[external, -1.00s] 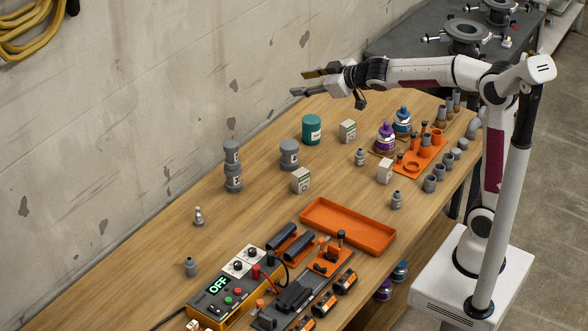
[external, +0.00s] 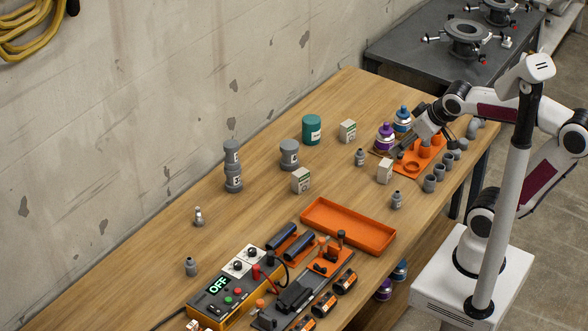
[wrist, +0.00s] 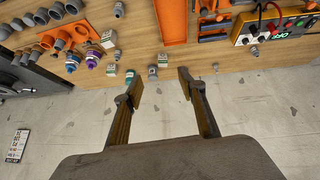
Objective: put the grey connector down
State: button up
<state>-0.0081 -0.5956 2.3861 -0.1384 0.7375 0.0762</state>
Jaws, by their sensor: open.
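Several grey fittings could be the grey connector, and I cannot tell which one it is. A row of grey pipe pieces (external: 430,183) stands along the table's right edge; more grey pieces show at the upper left of the wrist view (wrist: 57,11). Small grey stepped fittings stand apart, one near the right front (external: 397,200) and one near the meter (external: 190,266). My gripper (external: 397,152) is low over the left side of the orange holder (external: 432,160). In the wrist view its fingers (wrist: 158,74) are apart with nothing held between them. The arm hides part of the holder.
Purple (external: 385,138) and blue (external: 403,118) bottles stand close beside my gripper. A white box (external: 385,171) stands just in front. The orange tray (external: 347,228) is empty.

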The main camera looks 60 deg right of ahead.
jog(key=s+a+f+g+y, duration=0.1)
jog(key=s+a+f, duration=0.1)
jog(key=s+f, duration=0.2)
jog(key=s, duration=0.3)
jog(key=shift+s+g, duration=0.3)
jog(key=shift+s, duration=0.1)
jog(key=shift+o, duration=0.5)
jog(key=shift+w+a+r, duration=0.1)
jog(key=shift+a, duration=0.05)
dwell(1.1)
